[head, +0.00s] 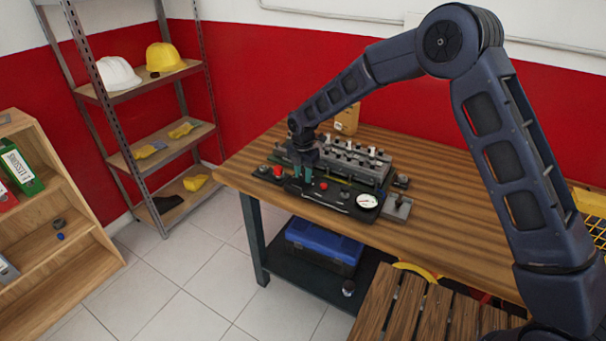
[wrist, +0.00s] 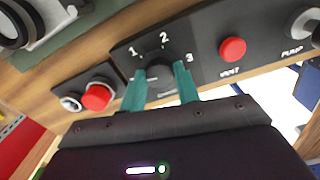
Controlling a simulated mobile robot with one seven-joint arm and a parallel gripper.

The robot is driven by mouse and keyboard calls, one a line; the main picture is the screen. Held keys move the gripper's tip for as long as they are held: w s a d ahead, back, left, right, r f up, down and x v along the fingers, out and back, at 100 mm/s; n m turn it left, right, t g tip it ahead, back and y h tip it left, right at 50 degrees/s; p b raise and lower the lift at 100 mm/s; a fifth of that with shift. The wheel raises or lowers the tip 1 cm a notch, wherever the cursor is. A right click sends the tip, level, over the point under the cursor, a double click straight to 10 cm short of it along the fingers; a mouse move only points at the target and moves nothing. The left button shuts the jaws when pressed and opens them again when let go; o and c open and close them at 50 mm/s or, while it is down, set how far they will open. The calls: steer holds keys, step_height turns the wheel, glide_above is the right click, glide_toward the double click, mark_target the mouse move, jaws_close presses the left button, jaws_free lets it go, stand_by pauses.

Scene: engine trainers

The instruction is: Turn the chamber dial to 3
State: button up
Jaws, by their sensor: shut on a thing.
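The chamber dial (wrist: 160,72) is a dark round knob on a black panel (wrist: 208,68), with the marks 1, 2 and 3 around its far side in the wrist view. My gripper (wrist: 161,76) has its two teal fingers on either side of the dial and is shut on it. Which mark the dial points to I cannot tell, as the fingers cover much of it. In the head view my gripper (head: 299,176) reaches down to the left part of the panel (head: 338,198), and the dial is hidden there.
Right of the dial is a red vent button (wrist: 232,49), then a pump knob (wrist: 302,22). A separate box with a red button (wrist: 97,97) sits to the left. A white gauge (head: 367,201) and an engine block (head: 345,160) stand close by. The table's right side (head: 450,190) is clear.

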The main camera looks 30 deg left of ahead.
steer(key=m, duration=0.4)
steer(key=shift+m, duration=0.3)
steer(key=m, duration=0.4)
steer(key=shift+m, duration=0.3)
steer(key=m, duration=0.4)
steer(key=shift+m, duration=0.3)
steer(key=m, duration=1.1)
steer(key=shift+m, duration=0.3)
steer(key=m, duration=0.4)
steer(key=shift+r+m, duration=0.1)
steer(key=shift+m, duration=2.1)
